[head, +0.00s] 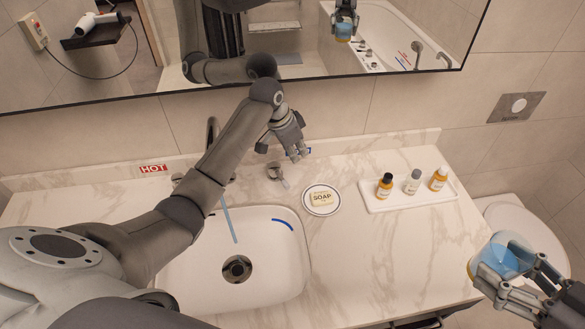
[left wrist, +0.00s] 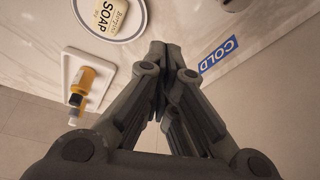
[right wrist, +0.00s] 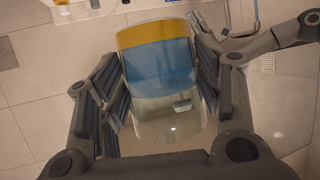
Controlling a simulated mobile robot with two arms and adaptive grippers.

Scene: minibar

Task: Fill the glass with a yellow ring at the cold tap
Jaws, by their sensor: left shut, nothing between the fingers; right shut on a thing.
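The glass with a yellow ring (head: 509,258) is in my right gripper (head: 497,283), right of the counter. It looks light blue inside. In the right wrist view the glass (right wrist: 160,70) shows a yellow band above a blue part, between the fingers (right wrist: 155,85). My left gripper (head: 298,155) is shut and empty at the counter's back, beside the blue COLD label (left wrist: 220,55). The chrome cold tap handle (head: 276,171) stands just left of and below its fingertips in the head view. A blue stream (head: 229,220) falls into the sink; my left arm partly hides the spout (head: 212,130).
The white sink basin (head: 290,265) has a blue arc mark (head: 283,224). A soap dish (head: 321,200) and a tray (head: 440,197) with bottles stand right of it. A red HOT label (head: 153,169) is at left. The right front counter is clear. A mirror hangs behind.

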